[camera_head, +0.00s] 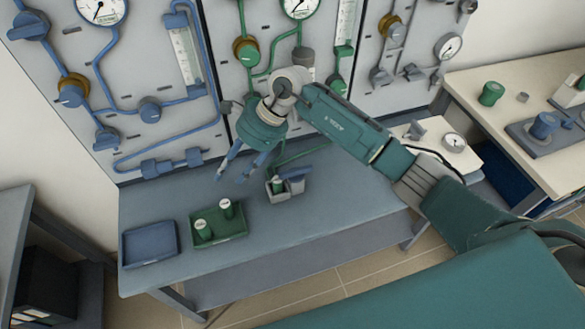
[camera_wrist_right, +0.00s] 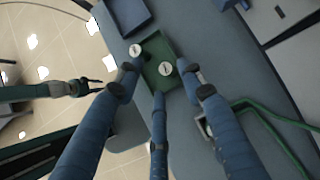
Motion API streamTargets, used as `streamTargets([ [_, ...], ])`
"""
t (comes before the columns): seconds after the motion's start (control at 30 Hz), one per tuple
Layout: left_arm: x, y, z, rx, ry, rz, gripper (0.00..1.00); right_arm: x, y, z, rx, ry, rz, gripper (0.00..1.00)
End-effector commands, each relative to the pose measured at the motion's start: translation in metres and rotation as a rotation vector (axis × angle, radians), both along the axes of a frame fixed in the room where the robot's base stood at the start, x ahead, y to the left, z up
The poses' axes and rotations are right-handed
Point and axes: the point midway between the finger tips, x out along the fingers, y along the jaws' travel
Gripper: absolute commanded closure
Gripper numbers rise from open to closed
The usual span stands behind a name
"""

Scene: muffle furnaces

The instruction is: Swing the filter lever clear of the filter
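A small grey holder (camera_head: 287,188) stands on the blue-grey bench, with a green filter (camera_head: 277,184) in it. A grey lever-like part (camera_head: 294,172) sits at the holder's upper right; whether it touches the filter is too small to tell. My right gripper (camera_head: 231,177) hangs above the bench, left of the holder, its blue fingers spread and empty. In the right wrist view its fingers (camera_wrist_right: 162,82) are apart over the green tray, and the holder (camera_wrist_right: 207,128) is mostly hidden behind one finger. My left gripper (camera_wrist_right: 102,87) shows only in the wrist view, with fingers apart.
A green tray (camera_head: 205,241) holds two green canisters with white tops, beside an empty blue tray (camera_head: 148,261). Behind are panels with blue and green pipes (camera_head: 285,157) and gauges. A side table (camera_head: 508,91) stands at right. Bench front is clear.

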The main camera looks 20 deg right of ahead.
Motion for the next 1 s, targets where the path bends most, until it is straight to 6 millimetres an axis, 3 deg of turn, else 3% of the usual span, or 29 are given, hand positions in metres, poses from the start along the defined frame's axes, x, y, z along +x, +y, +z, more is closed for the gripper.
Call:
streamTargets([
  [0.03,0.0,-0.001,0.0,-0.001,0.0,0.0,0.6,0.011,-0.037,-0.002,-0.147,-0.02,0.031,0.61],
  [0.13,0.0,-0.001,0.0,-0.001,0.0,0.0,0.6,0.021,-0.103,-0.002,-0.39,-0.017,0.067,0.61],
  [0.2,0.0,-0.001,0.0,-0.001,0.0,0.0,0.6,0.024,-0.135,0.004,-0.5,-0.007,0.077,0.61],
  [0.3,0.0,-0.001,0.0,-0.001,0.0,0.0,0.6,0.025,-0.158,0.009,-0.583,0.008,0.082,0.61],
  [0.47,0.0,0.0,0.005,-0.001,0.0,-0.001,0.6,0.024,-0.163,-0.002,-0.601,0.016,0.084,0.61],
  [0.8,0.0,-0.001,0.023,-0.001,0.0,-0.002,0.6,0.023,-0.161,-0.064,-0.595,0.016,0.084,0.61],
  [1.0,0.0,0.0,0.027,0.0,0.0,-0.002,0.6,0.024,-0.161,-0.089,-0.596,0.011,0.082,0.61],
])
